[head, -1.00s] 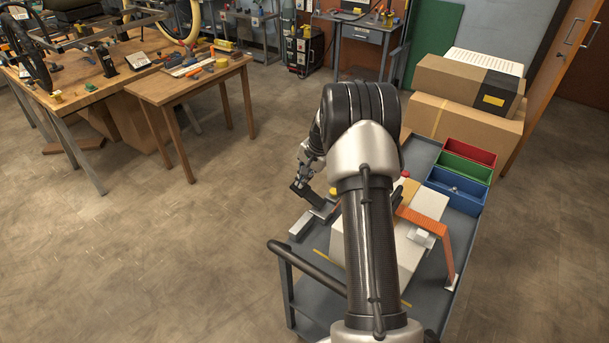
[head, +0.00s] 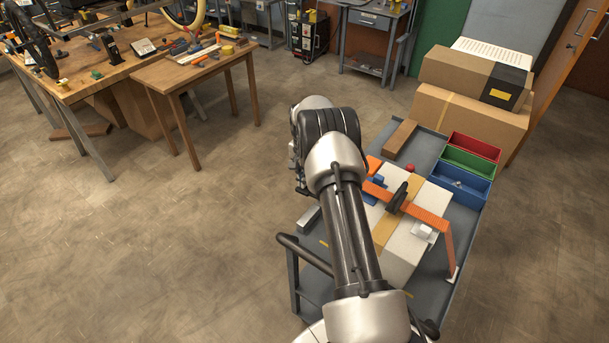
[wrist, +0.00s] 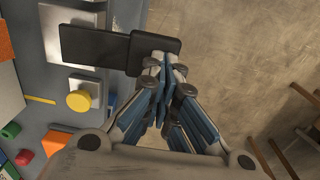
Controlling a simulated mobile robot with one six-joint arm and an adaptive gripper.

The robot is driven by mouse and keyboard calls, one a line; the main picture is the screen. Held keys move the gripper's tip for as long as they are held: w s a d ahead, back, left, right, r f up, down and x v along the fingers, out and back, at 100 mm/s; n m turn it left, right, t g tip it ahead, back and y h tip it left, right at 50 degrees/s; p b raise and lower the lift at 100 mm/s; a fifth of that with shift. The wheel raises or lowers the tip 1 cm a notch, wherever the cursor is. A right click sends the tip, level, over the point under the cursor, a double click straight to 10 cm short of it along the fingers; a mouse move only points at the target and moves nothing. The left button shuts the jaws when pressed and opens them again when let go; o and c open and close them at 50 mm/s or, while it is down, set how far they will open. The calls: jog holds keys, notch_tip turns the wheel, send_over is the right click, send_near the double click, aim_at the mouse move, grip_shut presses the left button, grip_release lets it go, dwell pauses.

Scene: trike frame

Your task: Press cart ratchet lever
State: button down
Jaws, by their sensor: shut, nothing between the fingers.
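An orange strap (head: 425,217) crosses the pale box (head: 405,247) on the cart. A black lever-like piece (head: 398,197) stands tilted up on the strap. In the wrist view, a flat black lever (wrist: 95,45) lies over a silver plate (wrist: 72,78) at the cart's edge, its square end (wrist: 152,50) reaching out over the floor. My gripper (wrist: 165,62) is shut and empty, its fingertips at that square end; I cannot tell whether they touch it. In the head view my arm hides the fingertips and this lever.
A yellow round knob (wrist: 78,101) sits beside the silver plate. Red (head: 472,147), green (head: 467,162) and blue (head: 459,184) bins stand at the cart's right, with cardboard boxes (head: 465,120) behind. The cart handle (head: 303,254) is at the near left. Floor left of the cart is clear.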

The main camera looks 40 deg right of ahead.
jog(key=shift+w+f, duration=0.1)
jog(key=shift+f, duration=0.45)
jog(key=w+a+r+p, duration=0.1)
jog(key=w+r+p, duration=0.2)
jog(key=r, duration=1)
jog(key=shift+r+p, duration=0.35)
jog(key=shift+p, duration=0.1)
dwell(0.4)
